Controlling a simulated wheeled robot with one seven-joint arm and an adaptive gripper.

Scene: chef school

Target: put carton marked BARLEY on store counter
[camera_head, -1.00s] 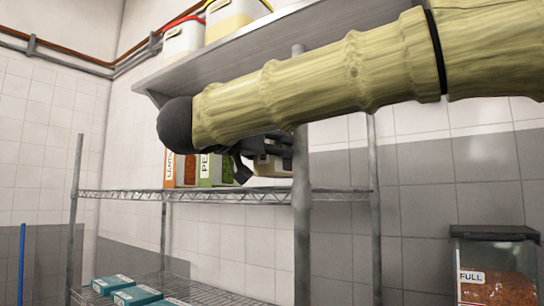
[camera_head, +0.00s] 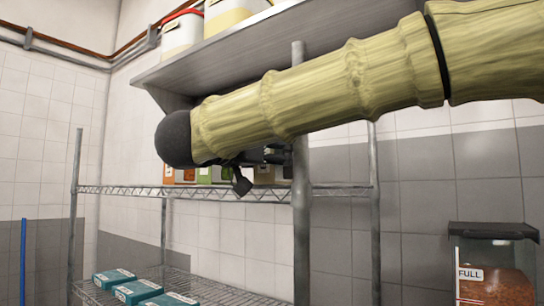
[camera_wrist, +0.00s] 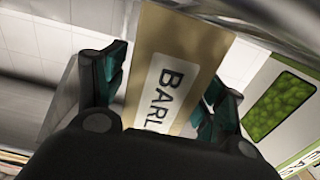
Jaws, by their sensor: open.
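The carton marked BARLEY (camera_wrist: 185,45) is tan with a white label, partly cut off by my gripper's body in the wrist view. My gripper (camera_wrist: 170,90) is open, with one finger on each side of the carton. I cannot tell whether the fingers touch it. In the head view my gripper (camera_head: 252,168) is at the wire shelf, mostly behind my arm. The carton there (camera_head: 265,176) is largely hidden. I cannot make out the store counter.
A green carton (camera_wrist: 281,104) with a window stands close to the right finger. An orange-red carton (camera_head: 186,175) stands farther left on the wire shelf (camera_head: 120,190). Teal boxes (camera_head: 137,292) lie below. A solid shelf (camera_head: 215,62) with tubs is above. A FULL dispenser (camera_head: 495,270) stands right.

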